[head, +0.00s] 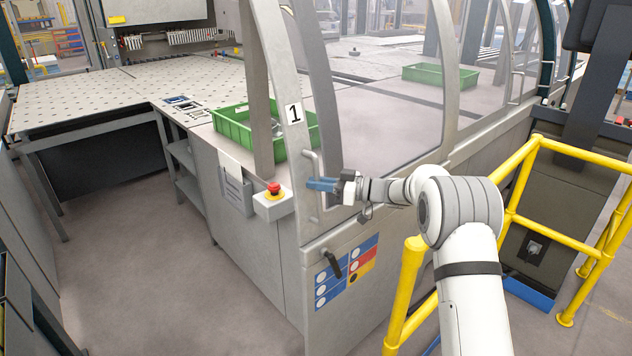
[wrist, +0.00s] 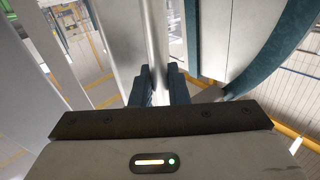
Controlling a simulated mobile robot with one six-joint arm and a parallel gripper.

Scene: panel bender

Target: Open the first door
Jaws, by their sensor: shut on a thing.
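The first door (head: 292,112) is a grey-framed clear panel marked with a "1" label, at the middle of the head view. Its grey bar handle (head: 316,164) stands on the frame below the label. My gripper (head: 312,184) is at the lower part of this handle, its blue fingers shut on it. In the wrist view the handle (wrist: 156,50) runs down between the two dark fingers of my gripper (wrist: 158,84). The fingertips' contact with the bar is partly hidden. The door looks in line with its frame, though I cannot tell whether it is slightly open.
A red emergency button (head: 273,188) on a box sits left of the handle. A green crate (head: 234,128) is on the table behind. A yellow railing (head: 404,292) stands close to my arm. Open floor (head: 150,230) lies at left.

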